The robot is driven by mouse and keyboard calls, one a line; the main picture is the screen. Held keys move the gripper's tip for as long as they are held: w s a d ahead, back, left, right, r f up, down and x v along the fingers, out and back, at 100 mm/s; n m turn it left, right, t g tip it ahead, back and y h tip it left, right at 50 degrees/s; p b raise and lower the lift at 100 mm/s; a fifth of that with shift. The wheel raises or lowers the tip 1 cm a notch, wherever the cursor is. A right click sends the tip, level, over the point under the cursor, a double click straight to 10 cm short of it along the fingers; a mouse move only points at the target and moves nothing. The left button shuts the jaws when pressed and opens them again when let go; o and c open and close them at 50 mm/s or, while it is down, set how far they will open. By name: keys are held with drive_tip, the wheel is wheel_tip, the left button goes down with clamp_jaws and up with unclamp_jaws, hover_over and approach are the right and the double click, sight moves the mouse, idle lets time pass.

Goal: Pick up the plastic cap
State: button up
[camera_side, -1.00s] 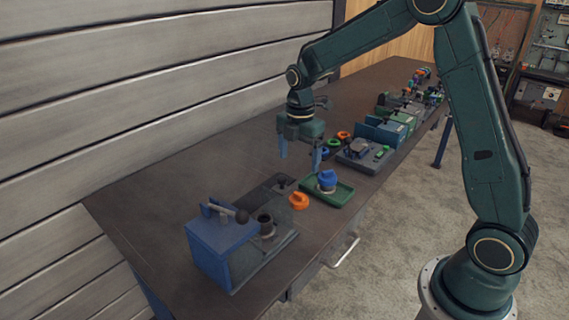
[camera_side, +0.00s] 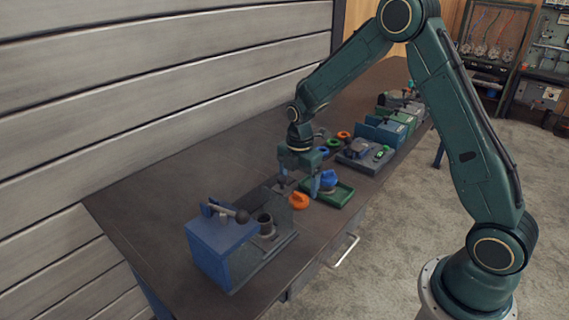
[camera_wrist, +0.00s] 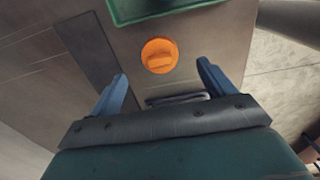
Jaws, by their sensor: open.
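An orange plastic cap (camera_side: 299,201) with a raised grip bar lies on the bench top, between the blue fixture and the green tray. The wrist view shows this orange cap (camera_wrist: 159,56) from above, in line with the gap between the fingertips. A blue cap (camera_side: 329,178) sits in the green tray. My gripper (camera_side: 299,187) points down above the bench, close to the orange cap. In the wrist view my gripper (camera_wrist: 162,71) has its two blue fingers spread, with nothing held. The exact height of the fingertips above the cap is hard to tell.
The green tray (camera_side: 341,197) stands right beside the gripper; its edge (camera_wrist: 165,14) shows in the wrist view. A blue fixture (camera_side: 219,249) with a lever stands at the near end. More fixtures (camera_side: 365,155) and coloured rings (camera_side: 333,143) stand farther along. The left bench is clear.

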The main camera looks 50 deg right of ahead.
sight(299, 194)
drive_tip(key=shift+d+f, duration=0.15)
drive_tip(key=shift+f, duration=2.15)
drive_tip(key=shift+c, duration=0.4)
drive_tip(key=c, duration=1)
